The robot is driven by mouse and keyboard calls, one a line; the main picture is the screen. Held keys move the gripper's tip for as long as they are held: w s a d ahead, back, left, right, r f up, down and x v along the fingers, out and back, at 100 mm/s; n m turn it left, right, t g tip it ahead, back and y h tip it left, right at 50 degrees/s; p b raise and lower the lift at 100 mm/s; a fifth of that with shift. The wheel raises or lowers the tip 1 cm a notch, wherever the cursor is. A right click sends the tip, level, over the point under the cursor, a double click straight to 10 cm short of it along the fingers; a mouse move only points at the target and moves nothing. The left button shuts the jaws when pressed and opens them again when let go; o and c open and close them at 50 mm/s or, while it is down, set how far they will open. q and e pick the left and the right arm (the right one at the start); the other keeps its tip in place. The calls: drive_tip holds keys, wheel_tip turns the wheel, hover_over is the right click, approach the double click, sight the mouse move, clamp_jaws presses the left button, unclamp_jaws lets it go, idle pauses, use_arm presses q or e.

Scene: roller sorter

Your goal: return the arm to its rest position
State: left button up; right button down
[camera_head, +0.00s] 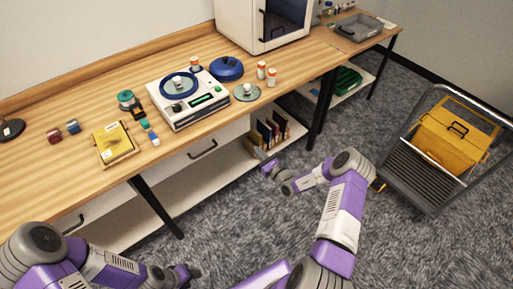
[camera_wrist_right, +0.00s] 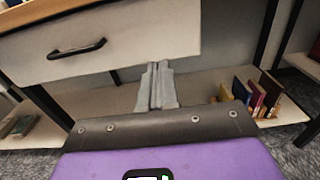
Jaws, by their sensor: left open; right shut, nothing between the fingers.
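My right arm reaches out over the carpet in front of the bench. Its gripper (camera_head: 254,152) is shut and empty in front of the lower shelf. In the right wrist view the two grey fingers (camera_wrist_right: 158,72) are pressed together with nothing between them, before a white drawer front (camera_wrist_right: 110,42). My left arm is at the bottom left of the head view. Its gripper (camera_head: 190,272) is low over the carpet, small in the picture, open and holding nothing that I can see.
Books (camera_head: 268,133) stand on the lower shelf. A cart (camera_head: 425,175) with a yellow case (camera_head: 452,132) stands at right. Open carpet lies between.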

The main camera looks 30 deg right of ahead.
drive_tip(key=shift+s, duration=0.2)
drive_tip(key=s+a+f+n+g+y, duration=0.2)
drive_tip(key=s+a+n+g+y, duration=0.3)
drive_tip(key=a, duration=0.6)
drive_tip(key=s+a+f+n+g+y, duration=0.35)
drive_tip(key=s+a+n+g, duration=0.3)
drive_tip(key=a, duration=0.45)
drive_tip(key=s+f+n+g+h, duration=0.1)
drive_tip(key=s+n+g+h, duration=0.1)
drive_tip(key=s+n, duration=0.7)
drive_tip(key=s+a+f+n+g+h, duration=0.1)
drive_tip(key=s+n+g+h, duration=0.2)
drive_tip(key=s+n, duration=0.6)
drive_tip(key=shift+s+a+f+n+g+h, duration=0.2)
drive_tip(key=shift+f+n+g+h, duration=0.15)
drive_tip(key=shift+n+h, duration=0.75)
